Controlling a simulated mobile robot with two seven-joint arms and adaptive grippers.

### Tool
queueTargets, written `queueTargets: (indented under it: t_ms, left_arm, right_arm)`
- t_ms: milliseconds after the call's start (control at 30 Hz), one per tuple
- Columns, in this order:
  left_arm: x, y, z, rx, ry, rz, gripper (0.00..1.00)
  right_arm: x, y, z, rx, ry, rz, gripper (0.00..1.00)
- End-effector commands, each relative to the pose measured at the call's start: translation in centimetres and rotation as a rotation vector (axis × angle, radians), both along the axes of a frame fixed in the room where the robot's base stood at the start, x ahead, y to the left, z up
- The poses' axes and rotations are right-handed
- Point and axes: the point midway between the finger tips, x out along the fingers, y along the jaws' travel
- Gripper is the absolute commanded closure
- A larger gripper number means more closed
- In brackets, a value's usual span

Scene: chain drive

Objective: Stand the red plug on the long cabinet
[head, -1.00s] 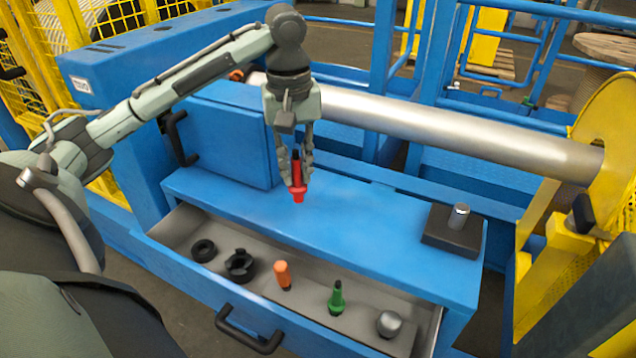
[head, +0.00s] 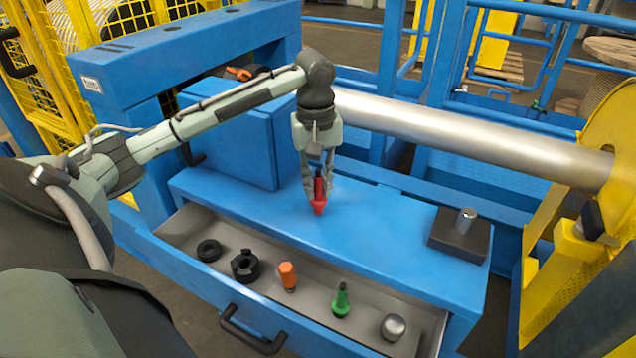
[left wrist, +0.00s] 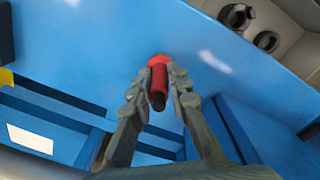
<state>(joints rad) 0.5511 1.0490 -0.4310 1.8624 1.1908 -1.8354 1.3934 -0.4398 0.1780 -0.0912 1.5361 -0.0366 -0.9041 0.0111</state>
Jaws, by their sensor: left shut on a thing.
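The red plug (head: 318,205) is upright, its wide red end down and its dark end up, between the fingers of my left gripper (head: 319,188). My left gripper is shut on it. The plug is at or just above the blue top of the long cabinet (head: 385,222); I cannot tell whether it touches. In the left wrist view the plug (left wrist: 158,80) shows between the two fingertips (left wrist: 160,88), over the blue surface. My right gripper is not in view.
The open drawer (head: 185,228) below holds black rings (head: 245,266), an orange plug (head: 288,277), a green plug (head: 341,300) and a silver knob (head: 393,327). A dark block with a metal pin (head: 459,235) stands at the cabinet's right end. A silver roller (head: 470,135) runs behind.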

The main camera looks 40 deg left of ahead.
Motion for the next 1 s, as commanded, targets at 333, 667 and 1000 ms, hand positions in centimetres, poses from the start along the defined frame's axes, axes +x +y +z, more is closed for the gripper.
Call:
queueTargets:
  t_ms: [333,667,1000]
  left_arm:
    - [0.0,0.0,-0.2,0.0,0.0,0.0,0.62]
    - [0.0,0.0,1.0,0.0,-0.003,0.0,0.62]
    - [0.0,0.2,8.3,0.002,-0.005,-0.001,0.62]
  right_arm:
    - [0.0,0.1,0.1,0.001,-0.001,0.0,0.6]
    - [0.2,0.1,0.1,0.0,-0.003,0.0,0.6]
    - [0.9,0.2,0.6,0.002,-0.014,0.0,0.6]
